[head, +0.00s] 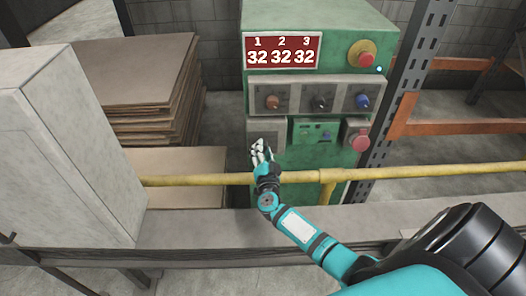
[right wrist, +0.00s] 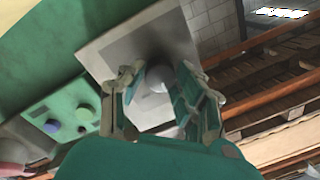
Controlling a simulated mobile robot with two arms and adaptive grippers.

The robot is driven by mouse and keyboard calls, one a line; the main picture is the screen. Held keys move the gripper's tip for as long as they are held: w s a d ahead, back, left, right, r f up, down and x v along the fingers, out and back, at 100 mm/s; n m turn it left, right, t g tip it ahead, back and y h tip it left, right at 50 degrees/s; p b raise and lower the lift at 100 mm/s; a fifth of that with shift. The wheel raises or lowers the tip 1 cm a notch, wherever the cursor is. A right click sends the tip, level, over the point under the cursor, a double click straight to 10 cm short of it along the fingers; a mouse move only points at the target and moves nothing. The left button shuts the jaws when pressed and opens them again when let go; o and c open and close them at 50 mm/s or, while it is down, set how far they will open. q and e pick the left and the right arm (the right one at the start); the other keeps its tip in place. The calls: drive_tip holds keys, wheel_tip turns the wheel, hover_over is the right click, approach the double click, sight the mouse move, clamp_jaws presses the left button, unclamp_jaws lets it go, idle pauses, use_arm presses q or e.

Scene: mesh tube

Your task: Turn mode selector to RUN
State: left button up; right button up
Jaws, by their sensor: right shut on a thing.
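A green control cabinet (head: 390,30) stands ahead with a grey plate (head: 263,129) at its lower left. The plate also shows in the right wrist view (right wrist: 125,45). My right gripper (head: 262,147) is at this plate, in front of its lower part. In the right wrist view, its two fingers (right wrist: 158,92) are closed around a pale grey knob (right wrist: 160,76) on the plate, which I take to be the mode selector. The fingers and a shadow hide most of the knob, and I cannot read its position or any RUN mark. My left gripper is not in view.
Above are three small knobs (head: 320,102), a red display reading 32 32 32 (head: 284,51) and a red mushroom button (head: 365,59). A red-pink button (head: 358,139) is at lower right. A yellow rail (head: 420,174) crosses in front of the cabinet. A grey box (head: 60,150) stands left.

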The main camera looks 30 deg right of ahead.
drive_tip(key=shift+f+m+h+b, duration=0.1)
drive_tip(key=shift+m+h+b, duration=0.3)
drive_tip(key=shift+m+b, duration=2.9)
drive_tip(key=shift+f+m+h+b, duration=0.1)
drive_tip(key=shift+m+h+b, duration=0.5)
drive_tip(key=shift+m, duration=5.1)
drive_tip(key=shift+a, duration=0.1)
drive_tip(key=o, duration=1.1)
drive_tip(key=shift+r, duration=0.1)
drive_tip(key=shift+o, duration=0.2)
